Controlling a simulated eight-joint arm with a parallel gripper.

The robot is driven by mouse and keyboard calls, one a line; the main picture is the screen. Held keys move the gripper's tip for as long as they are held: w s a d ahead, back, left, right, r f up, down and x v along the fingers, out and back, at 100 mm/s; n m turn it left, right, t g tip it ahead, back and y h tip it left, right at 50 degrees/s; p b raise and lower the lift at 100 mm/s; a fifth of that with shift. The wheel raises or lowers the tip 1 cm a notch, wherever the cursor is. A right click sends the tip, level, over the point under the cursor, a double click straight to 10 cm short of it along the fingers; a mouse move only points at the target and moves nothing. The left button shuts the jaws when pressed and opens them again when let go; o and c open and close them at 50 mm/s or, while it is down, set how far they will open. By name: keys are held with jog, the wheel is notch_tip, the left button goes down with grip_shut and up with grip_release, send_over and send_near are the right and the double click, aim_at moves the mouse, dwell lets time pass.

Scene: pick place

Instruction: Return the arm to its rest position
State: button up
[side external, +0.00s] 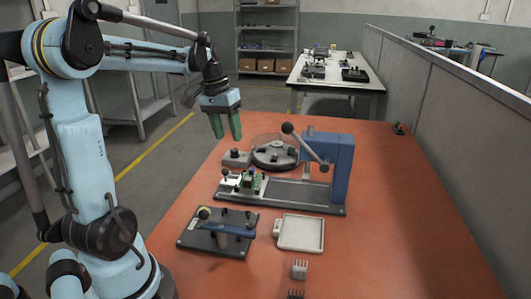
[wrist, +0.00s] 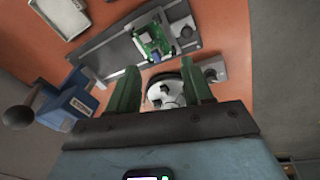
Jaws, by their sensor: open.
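My gripper (side external: 226,124) hangs in the air above the far left edge of the orange table, its two green fingers pointing down. In the wrist view my gripper (wrist: 163,90) has its fingers apart with nothing held between them. The arm is bent, with the forearm reaching out to the right from the raised elbow.
On the orange table (side external: 390,210) stands a blue lever press (side external: 340,168) with a green circuit board (wrist: 152,42) on its base plate. A round dark turntable (side external: 275,155), a dark fixture (side external: 217,238) and a pale tray (side external: 299,233) are nearby.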

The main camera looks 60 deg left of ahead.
jog(key=s+d+f+m+t, duration=0.1)
jog(key=d+m+t, duration=0.1)
jog(key=d, duration=0.9)
jog(key=s+d+f+m+t, duration=0.2)
jog(key=d+m+t, duration=0.1)
jog(key=d, duration=0.8)
jog(key=shift+d+f+m+y, duration=0.2)
jog(key=shift+m+y, duration=0.1)
jog(key=shift+y, duration=0.1)
jog(key=shift+s, duration=0.1)
